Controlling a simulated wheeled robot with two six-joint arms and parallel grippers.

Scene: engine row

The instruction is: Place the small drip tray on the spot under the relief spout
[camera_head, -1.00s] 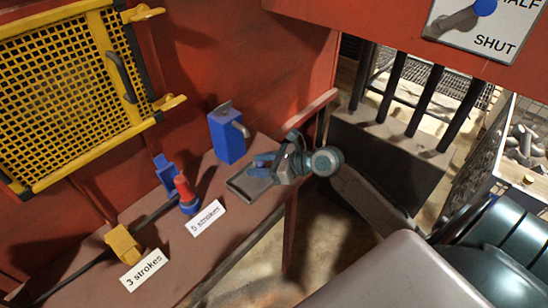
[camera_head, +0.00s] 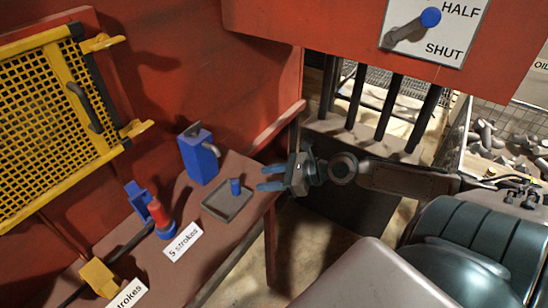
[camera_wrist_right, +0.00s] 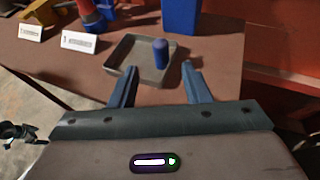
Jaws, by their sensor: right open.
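The small drip tray (camera_head: 221,205) is a shallow dark square tray with a blue upright peg (camera_head: 235,186) at its right side. It lies flat on the brown bench below the blue block with the relief spout (camera_head: 214,150). In the right wrist view the tray (camera_wrist_right: 124,50) and its blue peg (camera_wrist_right: 160,52) sit just beyond my fingers. My right gripper (camera_head: 264,178) is open and empty, to the right of the tray and apart from it. Its two blue fingers also show in the right wrist view (camera_wrist_right: 160,84). My left gripper is not seen.
A red and blue pump (camera_head: 159,217) stands left of the tray, with a "5 strokes" card (camera_head: 183,242) in front. A yellow block (camera_head: 98,277) is at the lower left. A red wall and yellow mesh guard (camera_head: 40,110) stand behind. The bench edge is close to the tray.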

